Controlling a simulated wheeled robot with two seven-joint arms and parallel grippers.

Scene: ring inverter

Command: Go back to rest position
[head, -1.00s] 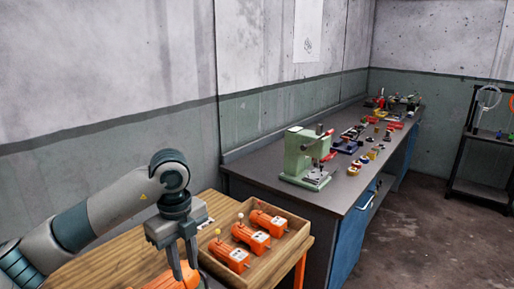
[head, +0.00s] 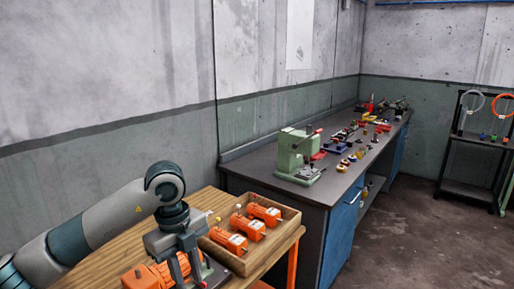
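My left gripper (head: 187,268) points down over the wooden table, just left of the wooden tray. Its two fingers are apart and I see nothing held between them, though the tips are near the bottom edge of the head view. A larger orange unit (head: 146,278) sits on the table beside and partly behind the fingers; part of it is hidden by the gripper and cut off by the frame. My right gripper is not in view.
The wooden tray (head: 287,233) holds three orange units (head: 265,213). A dark workbench (head: 260,166) carries a green press (head: 297,154) and several small parts. A black shelf rack (head: 466,150) with rings stands at right. The floor between is clear.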

